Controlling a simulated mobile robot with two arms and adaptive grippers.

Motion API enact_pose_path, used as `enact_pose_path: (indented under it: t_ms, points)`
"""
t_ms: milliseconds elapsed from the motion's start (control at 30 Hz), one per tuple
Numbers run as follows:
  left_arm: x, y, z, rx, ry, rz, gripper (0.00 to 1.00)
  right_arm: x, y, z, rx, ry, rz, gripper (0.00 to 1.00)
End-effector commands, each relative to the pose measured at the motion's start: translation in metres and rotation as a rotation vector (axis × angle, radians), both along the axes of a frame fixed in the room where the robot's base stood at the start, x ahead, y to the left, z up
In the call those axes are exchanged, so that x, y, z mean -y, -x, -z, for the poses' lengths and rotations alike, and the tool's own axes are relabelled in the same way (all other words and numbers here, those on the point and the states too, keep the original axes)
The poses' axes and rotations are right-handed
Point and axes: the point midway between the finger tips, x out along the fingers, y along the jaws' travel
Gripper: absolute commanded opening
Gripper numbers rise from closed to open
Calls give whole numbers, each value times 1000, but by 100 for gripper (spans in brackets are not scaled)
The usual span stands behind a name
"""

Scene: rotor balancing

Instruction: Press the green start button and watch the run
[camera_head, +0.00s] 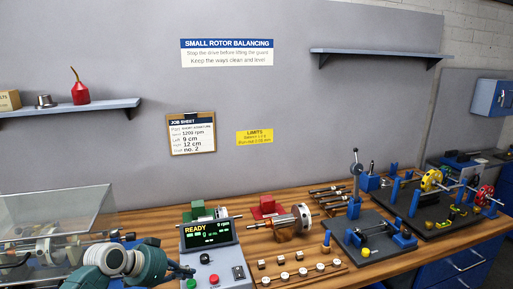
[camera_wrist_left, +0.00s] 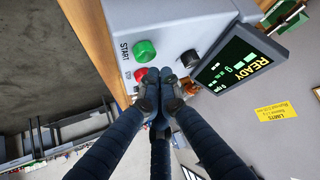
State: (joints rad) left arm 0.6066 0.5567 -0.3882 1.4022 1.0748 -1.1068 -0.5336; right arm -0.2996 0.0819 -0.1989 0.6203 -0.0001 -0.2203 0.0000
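The green start button (camera_wrist_left: 145,51) is a round dome on the grey control box (camera_wrist_left: 190,22), under the word START in the left wrist view. In the head view the green button (camera_head: 191,284) is at the bottom edge. A red button (camera_head: 214,280) sits beside it. The box's screen (camera_head: 207,233) reads READY. My left gripper (camera_wrist_left: 160,92) has its dark fingers drawn together with nothing between them. Its tips appear close to the red button and the box's face; I cannot tell if they touch. The green button looks clear of them. My right gripper is out of view.
A clear guard (camera_head: 62,212) covers a machine at the left. A rotor (camera_head: 285,222), a rack of small weights (camera_head: 300,270) and blue-and-black fixtures (camera_head: 375,232) crowd the wooden bench right of the box. A job sheet (camera_head: 192,133) hangs on the wall.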

Motion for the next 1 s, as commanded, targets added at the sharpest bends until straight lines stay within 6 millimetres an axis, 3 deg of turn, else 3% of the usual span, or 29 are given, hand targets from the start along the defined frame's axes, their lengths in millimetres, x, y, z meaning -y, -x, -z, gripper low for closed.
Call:
enact_pose_path:
  t_ms: [1000]
  points:
    - [0, 0, 14, -1, 1, 0, 0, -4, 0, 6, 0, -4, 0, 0]
